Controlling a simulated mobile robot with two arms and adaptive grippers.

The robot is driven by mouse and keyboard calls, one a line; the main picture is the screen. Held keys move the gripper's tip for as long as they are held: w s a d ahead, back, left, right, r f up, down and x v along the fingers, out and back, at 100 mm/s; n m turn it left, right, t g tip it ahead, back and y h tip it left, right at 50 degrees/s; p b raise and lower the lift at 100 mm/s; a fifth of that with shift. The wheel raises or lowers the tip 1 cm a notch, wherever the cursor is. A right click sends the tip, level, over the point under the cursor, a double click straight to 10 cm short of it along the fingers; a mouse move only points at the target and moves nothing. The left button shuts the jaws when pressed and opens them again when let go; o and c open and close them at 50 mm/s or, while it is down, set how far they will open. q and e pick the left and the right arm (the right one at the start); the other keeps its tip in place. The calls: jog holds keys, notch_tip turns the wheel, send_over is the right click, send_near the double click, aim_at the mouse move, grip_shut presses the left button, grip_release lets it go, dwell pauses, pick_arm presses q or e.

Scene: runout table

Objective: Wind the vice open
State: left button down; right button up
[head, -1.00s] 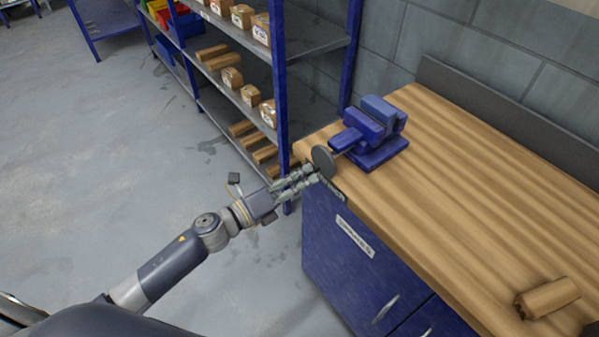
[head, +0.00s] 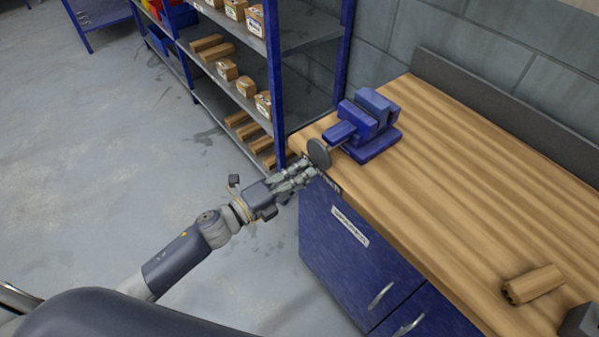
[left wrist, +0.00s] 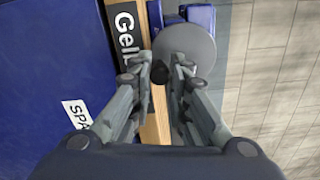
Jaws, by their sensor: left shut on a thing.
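The blue vice (head: 364,124) stands on the near left corner of the wooden workbench (head: 450,170). A grey round handwheel (head: 318,152) is on its front end, at the bench edge. In the left wrist view the handwheel (left wrist: 186,48) lies just beyond my fingertips, with part of the blue vice (left wrist: 198,14) behind it. A dark knob (left wrist: 159,72) on the handwheel sits between the fingertips. My left gripper (head: 310,171) is shut on this knob. The fingers hide part of the wheel's lower side. My right gripper is not in view.
A wooden block (head: 533,284) lies at the right of the bench, beside a dark object (head: 580,321) cut off by the frame. Blue drawers (head: 350,255) are below the bench top. A blue shelf rack (head: 273,80) with boxes stands behind. The floor at left is clear.

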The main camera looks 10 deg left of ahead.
pick_arm(q)
jog(key=n+p, duration=0.2)
jog(key=n, duration=0.1)
jog(key=shift+s+d+r, duration=0.2)
jog(key=shift+d, duration=0.15)
jog(key=shift+s+d+r+n+p, duration=0.1)
jog(key=shift+r+n+p, duration=0.25)
jog(key=shift+n+p, duration=0.35)
jog(key=shift+n, duration=0.6)
jog(key=shift+s+d+n+p, duration=0.1)
jog(key=shift+d+n+p, duration=0.05)
jog(key=shift+n+p, duration=0.3)
